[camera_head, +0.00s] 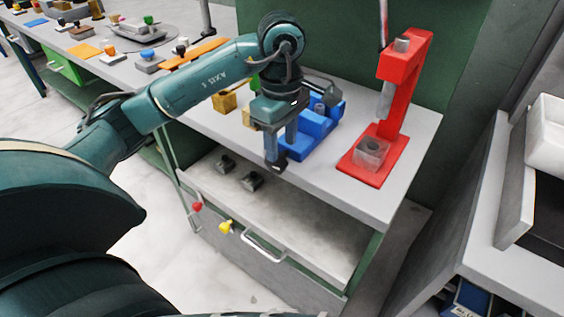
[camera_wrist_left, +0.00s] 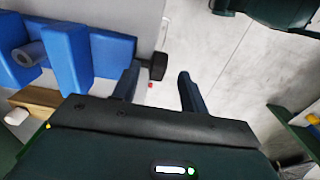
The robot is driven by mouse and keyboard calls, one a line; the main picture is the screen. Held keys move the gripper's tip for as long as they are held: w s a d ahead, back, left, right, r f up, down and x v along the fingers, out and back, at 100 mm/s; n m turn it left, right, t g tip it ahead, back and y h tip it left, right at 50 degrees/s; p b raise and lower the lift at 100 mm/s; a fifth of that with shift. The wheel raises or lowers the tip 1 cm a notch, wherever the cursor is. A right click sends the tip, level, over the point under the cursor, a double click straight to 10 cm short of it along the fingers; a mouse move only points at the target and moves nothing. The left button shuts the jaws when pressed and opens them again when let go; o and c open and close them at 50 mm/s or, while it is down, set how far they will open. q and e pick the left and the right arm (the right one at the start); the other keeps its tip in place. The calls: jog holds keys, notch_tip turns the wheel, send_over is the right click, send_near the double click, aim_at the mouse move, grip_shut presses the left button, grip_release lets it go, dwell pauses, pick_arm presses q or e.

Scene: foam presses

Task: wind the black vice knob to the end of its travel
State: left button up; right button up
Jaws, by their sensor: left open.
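The blue vice (camera_head: 318,131) stands on the light grey worktop, partly hidden behind my left gripper (camera_head: 281,150). In the left wrist view, the vice (camera_wrist_left: 108,55) fills the upper left, and its black knob (camera_wrist_left: 157,66) sticks out to the right. My left gripper (camera_wrist_left: 159,76) is open, with its fingers pointing toward the knob. The knob shows in the gap between the fingertips, closer to the left-hand finger. I cannot tell whether either finger touches it. In the head view the gripper largely hides the knob. My right gripper is not in view.
A red press (camera_head: 397,100) stands right of the vice with a clear block (camera_head: 371,153) on its base. Below the worktop, a shelf holds small dark parts (camera_head: 250,181).

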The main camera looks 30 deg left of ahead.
aim_at(281, 159)
pick_arm(q)
notch_tip(281, 159, down, 5)
jog(key=shift+f, duration=0.1)
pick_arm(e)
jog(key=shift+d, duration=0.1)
pick_arm(q)
grip_shut()
dwell(0.5)
